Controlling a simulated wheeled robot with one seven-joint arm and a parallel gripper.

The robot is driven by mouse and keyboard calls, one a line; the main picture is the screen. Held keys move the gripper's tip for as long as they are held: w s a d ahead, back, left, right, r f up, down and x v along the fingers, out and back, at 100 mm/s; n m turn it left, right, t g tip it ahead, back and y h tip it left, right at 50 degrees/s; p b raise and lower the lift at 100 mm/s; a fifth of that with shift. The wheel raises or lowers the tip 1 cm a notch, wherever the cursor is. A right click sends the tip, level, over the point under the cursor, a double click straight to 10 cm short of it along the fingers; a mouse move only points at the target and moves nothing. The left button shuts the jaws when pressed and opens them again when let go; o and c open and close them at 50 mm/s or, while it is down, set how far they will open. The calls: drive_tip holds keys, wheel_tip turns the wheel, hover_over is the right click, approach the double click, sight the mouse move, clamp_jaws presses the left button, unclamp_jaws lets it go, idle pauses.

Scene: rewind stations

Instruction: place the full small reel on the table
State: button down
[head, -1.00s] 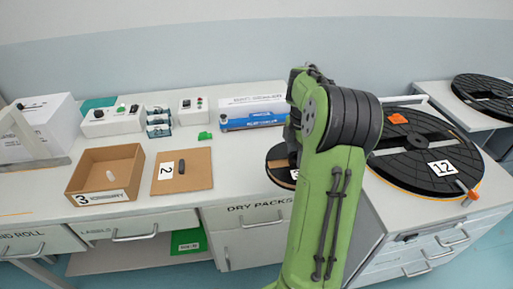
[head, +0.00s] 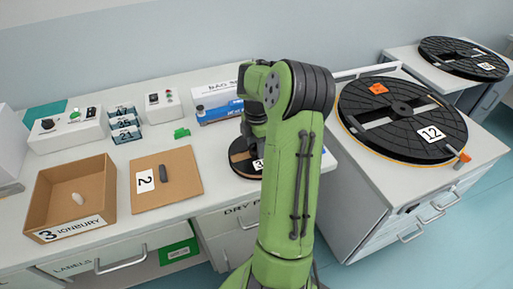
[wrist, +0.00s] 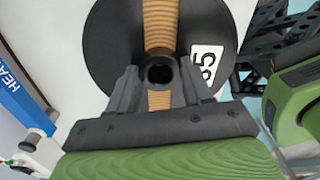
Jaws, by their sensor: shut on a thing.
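The small reel is black with tan wound material showing in a band and a white label reading 35; it fills the top of the wrist view (wrist: 115,50). In the head view the reel (head: 240,165) shows partly, low over or on the table (head: 215,198), behind my arm. I cannot tell if it touches the surface. My gripper (wrist: 160,76) is shut on the reel's hub, with a finger on each side of the central hole. In the head view my arm hides most of the gripper.
A cardboard box (head: 108,205) labelled 3 and a flat cardboard piece (head: 188,178) labelled 2 lie to the left. A blue-and-white carton (head: 215,100) stands behind the reel. A large reel (head: 375,135) labelled 12 lies on the right cabinet. Another large reel (head: 460,50) is further back.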

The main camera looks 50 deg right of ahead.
drive_tip(key=shift+c, duration=2.4)
unclamp_jaws()
drive_tip(key=shift+f, duration=0.15)
